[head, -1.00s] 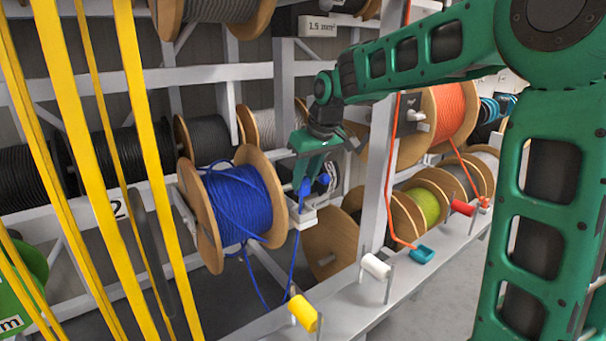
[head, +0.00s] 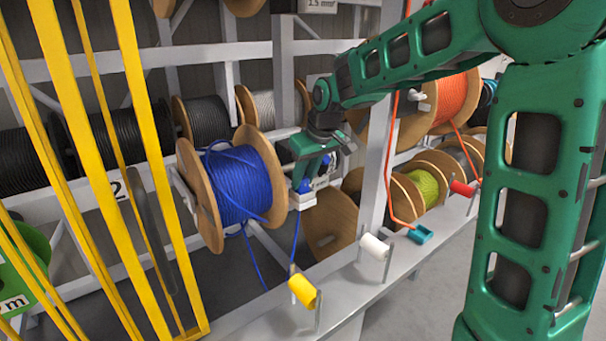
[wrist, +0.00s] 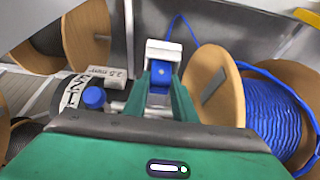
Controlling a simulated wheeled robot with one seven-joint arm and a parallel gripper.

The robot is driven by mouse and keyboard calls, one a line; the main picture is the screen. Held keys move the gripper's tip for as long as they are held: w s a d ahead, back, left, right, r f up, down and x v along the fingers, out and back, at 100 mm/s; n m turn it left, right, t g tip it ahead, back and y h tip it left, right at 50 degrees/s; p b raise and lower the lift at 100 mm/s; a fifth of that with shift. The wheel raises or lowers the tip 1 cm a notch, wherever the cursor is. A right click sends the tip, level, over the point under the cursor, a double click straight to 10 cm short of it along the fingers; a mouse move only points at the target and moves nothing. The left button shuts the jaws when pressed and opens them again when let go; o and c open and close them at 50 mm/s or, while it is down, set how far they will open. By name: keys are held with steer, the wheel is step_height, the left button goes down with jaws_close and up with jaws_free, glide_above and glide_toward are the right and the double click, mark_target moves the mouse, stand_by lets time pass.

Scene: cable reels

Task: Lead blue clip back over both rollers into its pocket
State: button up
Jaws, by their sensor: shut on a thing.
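The blue clip (wrist: 161,74) is between the fingers of my gripper (wrist: 160,92), which is shut on it. A white pocket-like block (wrist: 163,49) is right at the clip's far end; I cannot tell how deep the clip sits in it. In the head view my gripper (head: 305,172) is just right of the blue cable reel (head: 238,190), with the white block (head: 302,200) under it. Blue cable runs from there down to the yellow roller (head: 303,290). A slack blue loop hangs from the reel. The white roller (head: 374,247) stands farther right on the rail.
A grey upright (head: 378,170) stands close right of my gripper. Yellow bars (head: 140,130) stand at left. A blue knob (wrist: 93,97) is beside my fingers.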

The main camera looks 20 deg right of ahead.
steer(key=shift+f, duration=0.15)
steer(key=o, duration=1.1)
steer(key=v, duration=1)
steer(key=shift+d+r, duration=0.1)
steer(key=shift+r, duration=0.25)
steer(key=shift+s, duration=0.1)
steer(key=s+d+f+m+g+h, duration=0.1)
steer(key=s+d+f+m, duration=0.15)
steer(key=s+d, duration=0.4)
steer(key=s+d+f+m+g, duration=0.1)
steer(key=s+d+f+m, duration=0.15)
steer(key=s+d, duration=0.4)
steer(key=s+d+f+m+g, duration=0.1)
steer(key=s+f, duration=0.2)
steer(key=s, duration=0.4)
steer(key=s+d+f+m, duration=0.1)
steer(key=s+f+m, duration=0.1)
steer(key=s, duration=0.5)
steer(key=s+d+f+m+g, duration=0.1)
steer(key=s+f+m, duration=0.1)
steer(key=s+f, duration=0.2)
steer(key=shift+s+f+g, duration=0.15)
steer(key=shift+s+g, duration=0.15)
steer(key=shift+s, duration=1.6)
